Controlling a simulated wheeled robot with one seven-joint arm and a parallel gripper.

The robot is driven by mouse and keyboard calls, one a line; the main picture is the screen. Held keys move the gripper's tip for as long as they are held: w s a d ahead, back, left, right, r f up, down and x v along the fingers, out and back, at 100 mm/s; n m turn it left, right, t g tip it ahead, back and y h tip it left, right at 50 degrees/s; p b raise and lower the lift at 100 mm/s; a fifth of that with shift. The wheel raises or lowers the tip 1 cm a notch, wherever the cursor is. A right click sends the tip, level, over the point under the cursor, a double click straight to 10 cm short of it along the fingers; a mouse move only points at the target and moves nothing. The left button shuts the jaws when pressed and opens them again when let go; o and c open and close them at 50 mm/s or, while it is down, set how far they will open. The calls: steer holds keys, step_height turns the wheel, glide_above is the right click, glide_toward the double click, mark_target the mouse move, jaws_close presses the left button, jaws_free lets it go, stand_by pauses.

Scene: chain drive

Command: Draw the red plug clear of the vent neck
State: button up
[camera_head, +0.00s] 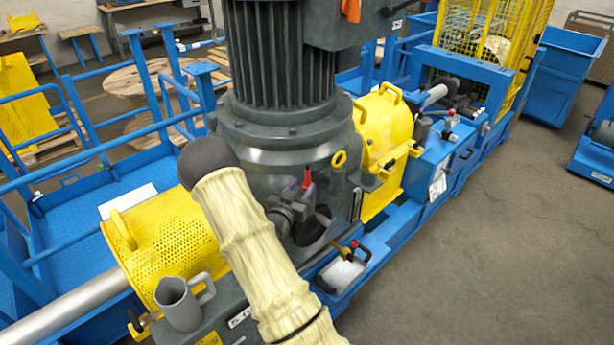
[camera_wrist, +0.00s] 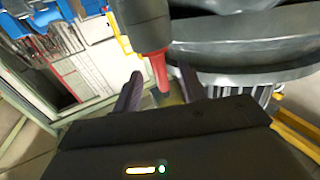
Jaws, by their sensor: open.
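The red plug (camera_wrist: 159,72) shows in the wrist view at the end of a dark grey cylindrical neck (camera_wrist: 143,25), which appears to be the vent neck. It is still joined to the neck. My gripper (camera_wrist: 161,75) is open, with one dark finger on each side of the plug. A small gap seems to show on each side; contact cannot be told for sure. In the head view the red plug (camera_head: 307,178) is a small red spot in front of the big grey housing, at my gripper (camera_head: 297,197). The neck is hard to make out there.
The grey finned motor housing (camera_head: 290,145) stands close behind my gripper. Open floor (camera_head: 480,250) is at the right.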

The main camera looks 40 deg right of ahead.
mark_target(306, 182)
steer(key=p+x, duration=0.1)
steer(key=x, duration=0.3)
steer(key=shift+d, duration=0.25)
steer(key=shift+c, duration=0.4)
steer(key=shift+w, duration=0.1)
steer(key=c, duration=0.8)
jaws_close()
